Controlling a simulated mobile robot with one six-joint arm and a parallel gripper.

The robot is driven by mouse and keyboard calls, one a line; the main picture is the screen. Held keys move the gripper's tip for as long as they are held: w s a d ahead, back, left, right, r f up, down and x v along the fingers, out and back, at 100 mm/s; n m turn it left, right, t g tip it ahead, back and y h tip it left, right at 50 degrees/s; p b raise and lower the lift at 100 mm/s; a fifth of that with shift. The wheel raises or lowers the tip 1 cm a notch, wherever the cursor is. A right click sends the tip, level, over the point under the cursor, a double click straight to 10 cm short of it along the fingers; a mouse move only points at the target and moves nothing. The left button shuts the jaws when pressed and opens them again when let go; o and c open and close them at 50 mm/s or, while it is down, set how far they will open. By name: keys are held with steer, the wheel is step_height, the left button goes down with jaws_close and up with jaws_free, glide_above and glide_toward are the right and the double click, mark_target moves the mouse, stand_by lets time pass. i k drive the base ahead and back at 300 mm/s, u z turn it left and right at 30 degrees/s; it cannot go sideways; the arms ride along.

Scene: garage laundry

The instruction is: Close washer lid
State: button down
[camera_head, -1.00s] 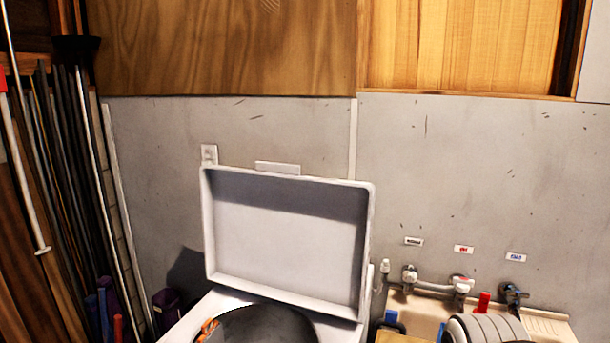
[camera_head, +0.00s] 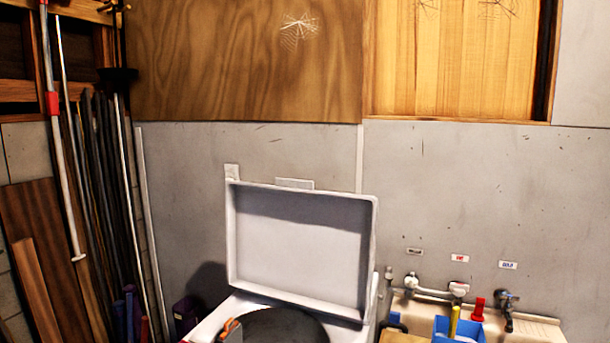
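The washer (camera_head: 205,328) stands at the bottom centre, cut off by the lower edge of the picture. Its white lid (camera_head: 300,248) stands open, tilted back near the wall, with its hollow inner side facing me. The dark round tub opening (camera_head: 272,327) shows below the lid. A small orange and grey object (camera_head: 230,330) is at the left of the opening; I cannot tell whether it lies on the rim or hangs over it. My gripper is not in view.
At the right is a utility sink (camera_head: 535,328) with pipes and a tap (camera_head: 507,305). A blue container (camera_head: 457,328) with a yellow item stands there. Poles and boards (camera_head: 100,200) lean at the left. A purple bin (camera_head: 187,315) is left of the washer.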

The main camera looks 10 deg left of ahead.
mark_target(292, 241)
steer(key=z, duration=2.9)
steer(key=k, duration=2.15)
steer(key=u, duration=2.4)
steer(key=i, duration=0.95)
steer(key=z, duration=0.05)
